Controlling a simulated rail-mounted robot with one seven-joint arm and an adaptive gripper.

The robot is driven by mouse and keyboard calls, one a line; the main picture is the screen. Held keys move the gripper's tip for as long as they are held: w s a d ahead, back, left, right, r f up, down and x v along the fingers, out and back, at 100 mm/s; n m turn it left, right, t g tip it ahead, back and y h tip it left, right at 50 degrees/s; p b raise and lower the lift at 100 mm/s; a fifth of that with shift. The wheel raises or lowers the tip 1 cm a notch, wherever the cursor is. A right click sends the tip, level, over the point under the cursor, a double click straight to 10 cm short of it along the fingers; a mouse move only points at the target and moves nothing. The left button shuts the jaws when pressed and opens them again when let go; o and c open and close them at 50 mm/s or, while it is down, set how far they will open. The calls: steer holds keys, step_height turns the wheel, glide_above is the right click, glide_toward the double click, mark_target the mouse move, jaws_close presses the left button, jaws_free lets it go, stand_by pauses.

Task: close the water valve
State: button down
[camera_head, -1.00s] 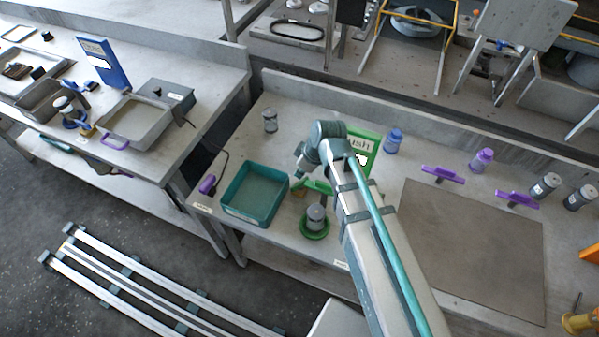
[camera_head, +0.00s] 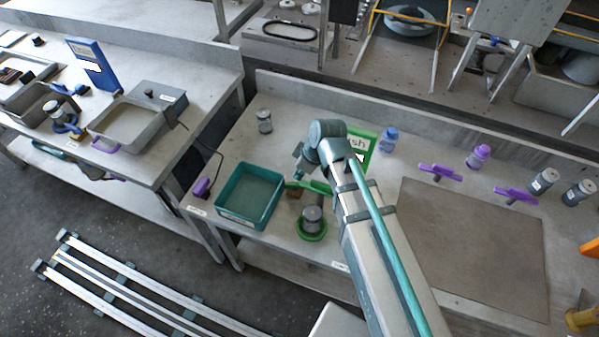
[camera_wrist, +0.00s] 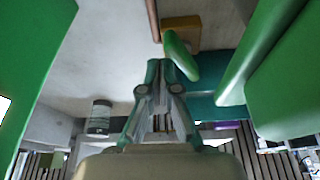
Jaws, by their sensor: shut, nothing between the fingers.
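A small brass-coloured block (camera_wrist: 182,32) with a green lever (camera_wrist: 180,57) looks like the water valve, though no label on it can be read. In the head view, the green lever (camera_head: 318,187) and the block (camera_head: 294,193) sit between the teal bin and my arm, partly hidden. My gripper (camera_wrist: 160,66) is shut and empty. In the wrist view its tips are just left of the lever's end; I cannot tell whether they touch. In the head view my gripper (camera_head: 300,172) points down above the valve.
A teal bin (camera_head: 222,204) stands left of the valve. A grey cylinder on a green base (camera_head: 312,228) is in front, and a green sign (camera_head: 367,150) stands behind my wrist. A grey jar (camera_head: 264,121) is at the back left. The brown mat (camera_head: 470,245) at right is clear.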

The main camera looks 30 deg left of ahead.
mark_target(292, 183)
steer(key=c, duration=1.9)
jaws_free()
steer(key=r+p, duration=0.2)
steer(key=r, duration=0.1)
steer(key=s+d+r+p, duration=0.1)
steer(key=r, duration=0.1)
steer(key=s+r+p, duration=0.1)
steer(key=r+p, duration=0.1)
steer(key=r, duration=0.1)
steer(key=shift+s+d+r+p, duration=0.2)
steer(key=shift+d+r+p, duration=0.1)
steer(key=shift+d+r, duration=0.1)
steer(key=shift+o, duration=1.3)
steer(key=shift+s+r, duration=0.15)
steer(key=o, duration=0.5)
steer(key=shift+s+a+b, duration=0.2)
steer(key=shift+a+b, duration=0.8)
steer(key=shift+a, duration=0.2)
steer(key=shift+c, duration=0.2)
steer(key=shift+w+d+f+n+h, duration=0.1)
steer(key=shift+f+n+h, duration=0.7)
steer(key=shift+f, duration=0.9)
steer(key=shift+w+d+f+n+h, duration=0.15)
steer(key=shift+f+n+h, duration=0.3)
steer(key=shift+f+n, duration=0.9)
steer(key=shift+w+d+f+n+h, duration=0.1)
steer(key=shift+f+n+h, duration=0.5)
steer(key=shift+f, duration=1.4)
